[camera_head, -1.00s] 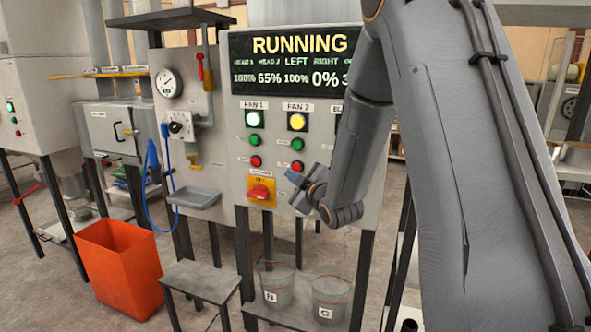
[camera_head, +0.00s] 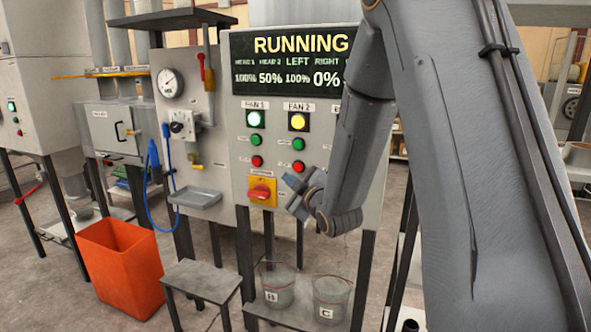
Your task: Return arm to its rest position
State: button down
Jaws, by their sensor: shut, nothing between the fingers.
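My arm (camera_head: 440,150) comes in large from the upper right and bends down in front of the control panel (camera_head: 240,150). My gripper (camera_head: 297,192) is at the end of the bent wrist, small and partly seen from behind. It is shut and empty. It is in front of the panel's lower part, just right of the red rotary switch on its yellow plate (camera_head: 262,191). I cannot tell how far it is from the panel face.
The display (camera_head: 290,62) reads RUNNING. Buckets B (camera_head: 275,287) and C (camera_head: 330,300) stand below the panel. A grey stool (camera_head: 201,278) and orange bin (camera_head: 120,268) stand to the left. Open floor lies between the stands.

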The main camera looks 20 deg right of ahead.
jog(key=s+d+f+m+g+h, duration=0.25)
jog(key=s+f+m+g, duration=0.5)
jog(key=s+f, duration=0.4)
jog(key=s+a+f+m+g, duration=0.1)
jog(key=s+g, duration=0.3)
jog(key=s, duration=0.6)
jog(key=s+a+f+m+g, duration=0.1)
jog(key=s+m+g, duration=0.2)
jog(key=s, duration=0.8)
jog(key=shift+s+a+g, duration=0.3)
jog(key=shift+g, duration=0.35)
jog(key=shift+a+h, duration=0.1)
jog(key=shift+h, duration=0.15)
